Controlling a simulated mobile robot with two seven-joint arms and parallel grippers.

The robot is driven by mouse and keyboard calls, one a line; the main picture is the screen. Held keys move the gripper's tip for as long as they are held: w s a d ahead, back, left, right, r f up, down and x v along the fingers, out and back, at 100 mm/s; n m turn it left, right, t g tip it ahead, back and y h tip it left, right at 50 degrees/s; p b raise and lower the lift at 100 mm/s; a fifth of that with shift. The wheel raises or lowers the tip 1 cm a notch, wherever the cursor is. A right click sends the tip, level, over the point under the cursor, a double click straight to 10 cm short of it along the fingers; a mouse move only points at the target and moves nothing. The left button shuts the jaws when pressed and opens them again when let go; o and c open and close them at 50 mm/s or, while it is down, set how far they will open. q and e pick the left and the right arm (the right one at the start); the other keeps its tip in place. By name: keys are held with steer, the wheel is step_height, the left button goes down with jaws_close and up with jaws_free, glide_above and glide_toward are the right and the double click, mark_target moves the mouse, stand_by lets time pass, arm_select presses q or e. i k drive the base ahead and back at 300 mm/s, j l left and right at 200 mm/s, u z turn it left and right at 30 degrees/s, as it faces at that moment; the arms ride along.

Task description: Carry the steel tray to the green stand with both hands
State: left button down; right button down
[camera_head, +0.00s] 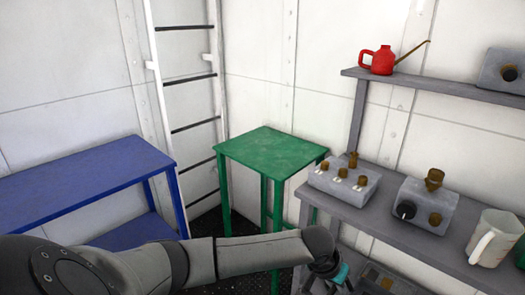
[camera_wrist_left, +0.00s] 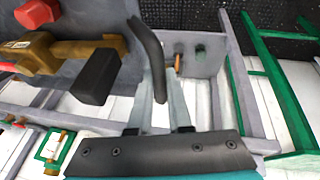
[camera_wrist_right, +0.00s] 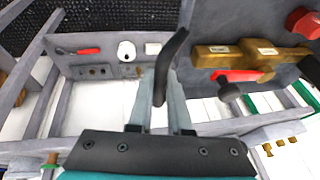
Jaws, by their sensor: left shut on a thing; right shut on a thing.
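The steel tray is a grey sheet in the left wrist view (camera_wrist_left: 100,20) and the right wrist view (camera_wrist_right: 222,24). A brass piece (camera_wrist_left: 50,52) and a red piece (camera_wrist_left: 38,12) lie on it. A dark curved handle rises between the fingers in each wrist view. My left gripper (camera_wrist_left: 160,112) is shut on the tray's handle, and my right gripper (camera_wrist_right: 160,112) is shut on another. In the head view my left gripper (camera_head: 328,270) is at the bottom, right of centre. The green stand (camera_head: 270,143) stands beyond it with a bare top.
A blue table (camera_head: 85,180) stands at the left and a ladder (camera_head: 190,100) behind. A grey workbench (camera_head: 385,218) at the right carries a knobbed box (camera_head: 343,183), another instrument box (camera_head: 428,205) and a jug (camera_head: 493,238). A red oil can (camera_head: 378,60) stands on the upper shelf (camera_head: 430,85).

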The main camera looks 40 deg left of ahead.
mark_target(271, 148)
steer(key=j, duration=3)
steer(key=i+z, duration=0.05)
